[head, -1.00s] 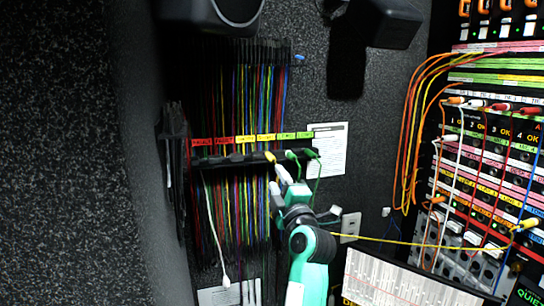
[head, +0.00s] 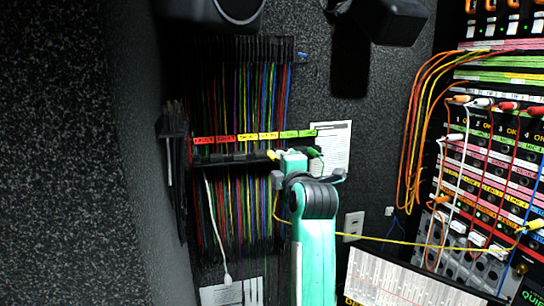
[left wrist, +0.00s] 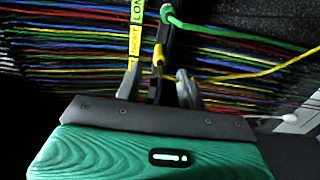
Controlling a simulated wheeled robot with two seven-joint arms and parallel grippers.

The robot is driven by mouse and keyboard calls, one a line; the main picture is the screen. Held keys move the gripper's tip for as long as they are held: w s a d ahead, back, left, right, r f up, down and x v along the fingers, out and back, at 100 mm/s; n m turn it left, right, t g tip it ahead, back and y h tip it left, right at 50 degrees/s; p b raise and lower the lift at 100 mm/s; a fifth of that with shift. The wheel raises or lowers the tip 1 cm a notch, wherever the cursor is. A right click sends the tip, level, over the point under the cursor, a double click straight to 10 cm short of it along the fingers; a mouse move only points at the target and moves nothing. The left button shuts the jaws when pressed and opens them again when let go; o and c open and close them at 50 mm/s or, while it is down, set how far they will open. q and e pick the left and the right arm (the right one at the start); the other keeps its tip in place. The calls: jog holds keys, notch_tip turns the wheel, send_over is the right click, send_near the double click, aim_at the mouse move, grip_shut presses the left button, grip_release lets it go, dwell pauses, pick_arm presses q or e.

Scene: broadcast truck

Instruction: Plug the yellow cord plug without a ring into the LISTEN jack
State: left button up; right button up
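A yellow plug (head: 272,155) hangs at the dark holder bar (head: 225,159) under the coloured label strip in the head view. In the left wrist view the yellow plug (left wrist: 158,58) sits between the two grey fingers of my left gripper (left wrist: 160,87). The fingers are open, with a gap on each side of the plug. A yellow cord (head: 390,242) runs across to another yellow plug (head: 527,226) on the panel at right. I cannot make out a ring on either plug. I cannot read a LISTEN label. My right gripper is not in view.
A green plug (left wrist: 168,14) sits close to the yellow one on the bar. Hanging coloured cords (head: 235,210) fill the wall behind. Orange cords (head: 412,130) and the patch panel (head: 490,170) are at right. A fader board (head: 395,285) is below.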

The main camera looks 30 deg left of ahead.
aim_at(276, 159)
pick_arm(q)
jog(key=shift+p+x, duration=0.65)
jog(key=shift+x, duration=3.35)
jog(key=shift+r+p, duration=0.1)
jog(key=shift+p, duration=0.5)
grip_shut()
jog(key=o, duration=0.7)
grip_release()
jog(key=shift+o, duration=0.2)
jog(key=shift+d, duration=0.1)
